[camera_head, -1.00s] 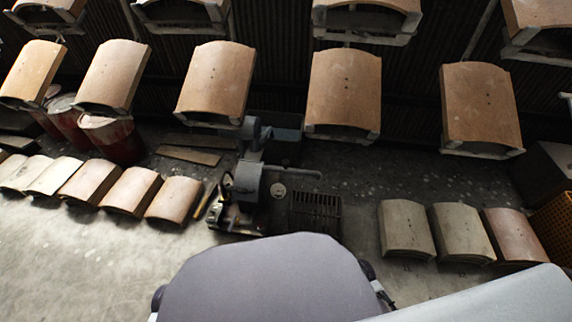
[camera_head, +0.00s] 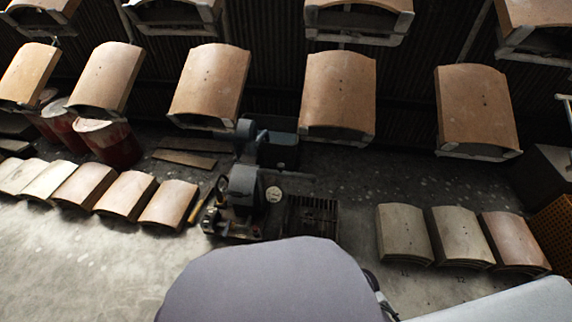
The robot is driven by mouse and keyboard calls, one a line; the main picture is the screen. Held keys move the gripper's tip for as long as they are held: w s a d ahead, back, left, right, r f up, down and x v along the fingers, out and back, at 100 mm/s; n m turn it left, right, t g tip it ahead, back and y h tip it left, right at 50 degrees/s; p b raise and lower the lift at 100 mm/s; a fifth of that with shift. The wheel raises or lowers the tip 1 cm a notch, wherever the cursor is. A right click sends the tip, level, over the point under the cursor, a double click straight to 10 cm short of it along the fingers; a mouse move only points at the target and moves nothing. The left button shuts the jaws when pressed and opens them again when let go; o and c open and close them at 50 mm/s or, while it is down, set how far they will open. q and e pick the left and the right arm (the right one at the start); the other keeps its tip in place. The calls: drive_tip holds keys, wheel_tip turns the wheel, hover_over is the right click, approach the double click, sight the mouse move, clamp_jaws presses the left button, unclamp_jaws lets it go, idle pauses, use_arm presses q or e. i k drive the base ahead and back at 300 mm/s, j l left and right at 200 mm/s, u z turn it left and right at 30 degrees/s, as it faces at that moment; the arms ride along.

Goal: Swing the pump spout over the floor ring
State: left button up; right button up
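The pump (camera_head: 243,185) is a dark grey machine with a rounded housing on the floor, left of the middle. A dim, thin pipe-like part (camera_head: 292,176), perhaps the spout, lies to its right; its outline is hard to make out. A small pale round disc (camera_head: 273,194) sits just right of the housing. I cannot tell whether it is the floor ring. No gripper is in view, so I cannot see either one's opening or place. My own grey body covers the bottom middle, and a pale link of mine shows at bottom right.
A dark slatted grate (camera_head: 312,216) lies right of the pump. Curved tiles (camera_head: 168,203) line the floor at left, and more (camera_head: 402,232) at right. Tiles (camera_head: 338,92) hang on carriers above. Red drums (camera_head: 110,143) stand at left. Bare floor (camera_head: 345,190) shows between.

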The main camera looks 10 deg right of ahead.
sight(281, 166)
drive_tip(key=l+z, duration=0.5)
drive_tip(key=l, duration=0.8)
drive_tip(key=i, duration=0.1)
